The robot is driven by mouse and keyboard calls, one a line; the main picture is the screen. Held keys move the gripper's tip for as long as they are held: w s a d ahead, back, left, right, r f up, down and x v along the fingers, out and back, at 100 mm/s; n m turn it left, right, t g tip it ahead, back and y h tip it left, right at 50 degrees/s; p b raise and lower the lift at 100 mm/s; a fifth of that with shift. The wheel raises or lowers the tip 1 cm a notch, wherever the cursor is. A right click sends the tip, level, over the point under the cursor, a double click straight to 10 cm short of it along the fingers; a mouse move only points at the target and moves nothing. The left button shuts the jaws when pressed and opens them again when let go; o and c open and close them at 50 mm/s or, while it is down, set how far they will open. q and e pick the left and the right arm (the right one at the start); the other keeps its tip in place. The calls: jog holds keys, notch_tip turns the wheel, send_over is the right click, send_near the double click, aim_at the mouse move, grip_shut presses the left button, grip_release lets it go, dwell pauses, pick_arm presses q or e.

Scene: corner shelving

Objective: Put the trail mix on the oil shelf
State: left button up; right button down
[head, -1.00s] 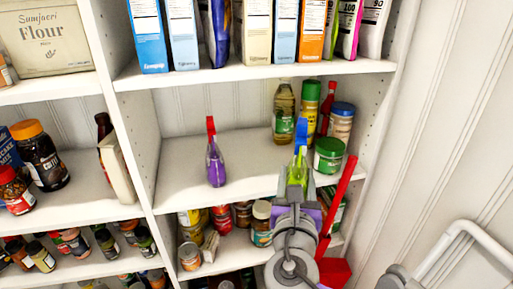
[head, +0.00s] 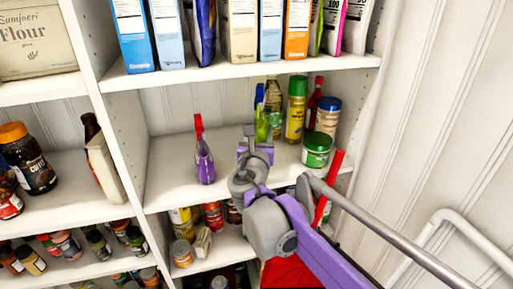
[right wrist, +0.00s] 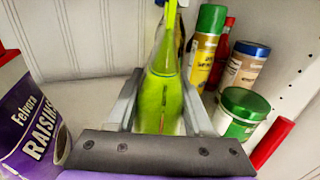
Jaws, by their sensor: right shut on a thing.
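No label is readable. My right gripper (head: 261,141), (right wrist: 160,110) is shut on it and holds it upright over the middle shelf (head: 172,182). That shelf holds an oil bottle (head: 273,94), mostly hidden behind the pouch in the right wrist view. I cannot tell whether the pouch's base touches the shelf. My left gripper is not in view.
Right of the pouch stand a yellow green-capped can (head: 295,110), a red bottle (head: 312,103), a blue-lidded jar (head: 328,117) and a green jar (head: 317,150). A red handle (head: 329,185) rises at the shelf's front right.

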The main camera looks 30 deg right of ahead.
jog(key=shift+w+d, duration=0.2)
jog(key=shift+w, duration=0.7)
jog(key=shift+w+f, duration=0.2)
jog(key=shift+w, duration=0.05)
notch_tip(320, 180, down, 6)
jog(key=shift+w+d+f, duration=0.1)
jog(key=shift+w+f, duration=0.05)
jog(key=shift+f, duration=0.15)
jog(key=shift+f, duration=0.1)
jog(key=shift+c, duration=1.4)
grip_release()
